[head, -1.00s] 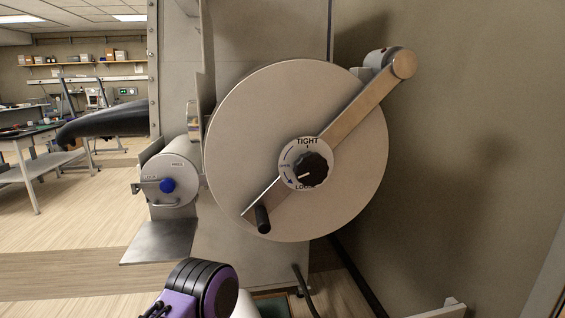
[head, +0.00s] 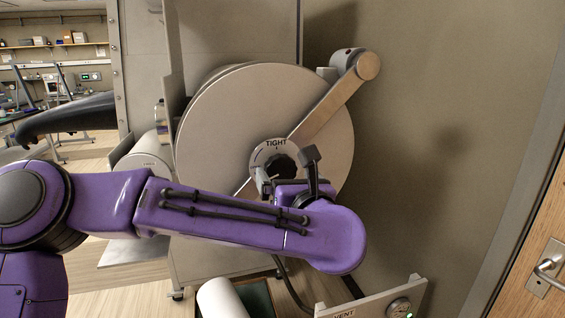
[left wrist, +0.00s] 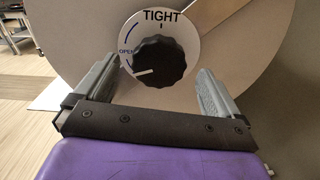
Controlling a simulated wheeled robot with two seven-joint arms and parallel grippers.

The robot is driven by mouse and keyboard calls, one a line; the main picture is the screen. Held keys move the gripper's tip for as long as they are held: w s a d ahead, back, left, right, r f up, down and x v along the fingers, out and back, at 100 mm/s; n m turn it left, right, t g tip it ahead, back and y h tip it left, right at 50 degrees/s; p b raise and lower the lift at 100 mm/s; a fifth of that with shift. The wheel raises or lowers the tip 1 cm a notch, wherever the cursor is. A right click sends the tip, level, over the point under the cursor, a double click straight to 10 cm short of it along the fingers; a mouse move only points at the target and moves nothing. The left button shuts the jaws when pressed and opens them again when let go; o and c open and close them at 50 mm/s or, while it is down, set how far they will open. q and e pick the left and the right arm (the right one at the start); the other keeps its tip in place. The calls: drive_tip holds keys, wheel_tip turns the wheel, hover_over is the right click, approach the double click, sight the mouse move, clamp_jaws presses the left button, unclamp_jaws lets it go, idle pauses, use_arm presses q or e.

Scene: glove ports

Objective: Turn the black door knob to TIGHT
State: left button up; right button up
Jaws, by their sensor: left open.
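The black door knob (head: 281,166) is a scalloped dial on a white plate at the middle of the large round door (head: 215,125). TIGHT is printed at the top of the plate. In the left wrist view the knob (left wrist: 162,62) has a white pointer line aimed to the lower left, below the word OPEN and away from TIGHT. My left gripper (head: 288,172) is open in front of the door, its fingers (left wrist: 156,68) to the left and right of the knob with gaps. I cannot tell how deep they reach. The LOOSE end of the plate is hidden.
A metal bar (head: 335,95) crosses the door diagonally to a hinge at the upper right. A smaller cylindrical port (head: 147,160) is partly behind my left arm.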

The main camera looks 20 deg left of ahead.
sight(282, 171)
use_arm(q)
drive_tip(key=x, duration=0.3)
drive_tip(key=shift+r+p, duration=0.2)
drive_tip(key=shift+p, duration=0.2)
drive_tip(key=shift+w+a+f, duration=0.15)
drive_tip(key=shift+w+a, duration=0.2)
drive_tip(key=shift+w, duration=0.15)
drive_tip(key=c, duration=1)
use_arm(e)
drive_tip(key=shift+r, duration=0.85)
